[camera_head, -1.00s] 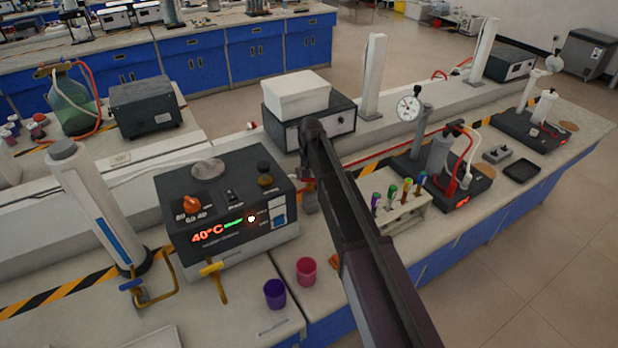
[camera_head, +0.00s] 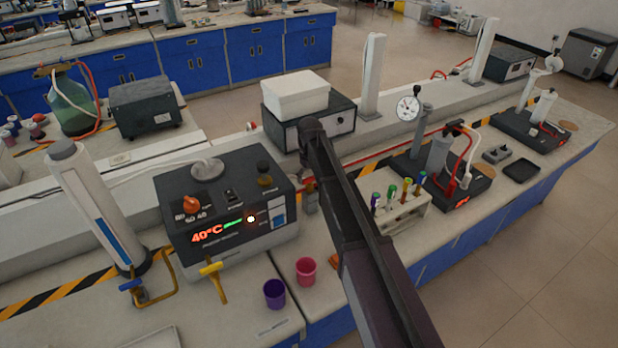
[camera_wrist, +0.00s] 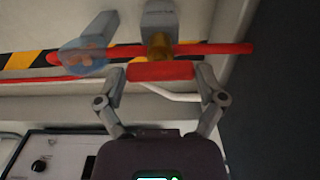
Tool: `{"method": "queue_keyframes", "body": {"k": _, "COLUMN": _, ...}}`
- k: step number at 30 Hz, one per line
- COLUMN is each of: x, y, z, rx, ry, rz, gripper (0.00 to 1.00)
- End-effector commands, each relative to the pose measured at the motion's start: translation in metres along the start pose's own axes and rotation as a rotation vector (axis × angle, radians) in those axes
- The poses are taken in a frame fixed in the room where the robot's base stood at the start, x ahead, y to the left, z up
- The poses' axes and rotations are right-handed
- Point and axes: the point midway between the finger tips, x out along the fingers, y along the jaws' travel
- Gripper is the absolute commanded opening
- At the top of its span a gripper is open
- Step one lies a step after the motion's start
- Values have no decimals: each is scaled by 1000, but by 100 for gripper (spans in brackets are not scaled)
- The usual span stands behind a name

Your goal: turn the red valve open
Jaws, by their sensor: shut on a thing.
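In the wrist view, a short red valve handle (camera_wrist: 160,71) lies crosswise between the two grey fingertips of my gripper (camera_wrist: 161,76). The gripper is shut on it, one finger at each end. Just beyond the handle is a brass valve body (camera_wrist: 158,46), in line with a long red pipe (camera_wrist: 220,48). A grey part stands above the brass body. In the head view my dark arm covers the gripper and most of the valve.
A heating unit reading 40°C (camera_head: 232,238) stands left of my arm. A purple cup (camera_head: 275,294) and a pink cup (camera_head: 305,272) stand in front. A test tube rack (camera_head: 402,216) is close on the right. A grey box with a white block (camera_head: 295,95) stands behind.

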Motion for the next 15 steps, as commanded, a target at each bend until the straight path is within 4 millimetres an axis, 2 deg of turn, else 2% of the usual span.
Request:
{"method": "queue_keyframes", "body": {"k": 10, "x": 0, "y": -2, "z": -1, "rx": -9, "ry": 1, "rz": -3, "gripper": 41}}
{"method": "queue_keyframes", "body": {"k": 11, "x": 0, "y": -2, "z": -1, "rx": -9, "ry": 1, "rz": -3, "gripper": 91}}
{"method": "queue_keyframes", "body": {"k": 12, "x": 0, "y": -2, "z": -1, "rx": -9, "ry": 1, "rz": -3, "gripper": 100}}
{"method": "queue_keyframes", "body": {"k": 15, "x": 0, "y": -2, "z": 0, "rx": -8, "ry": 1, "rz": -3, "gripper": 100}}
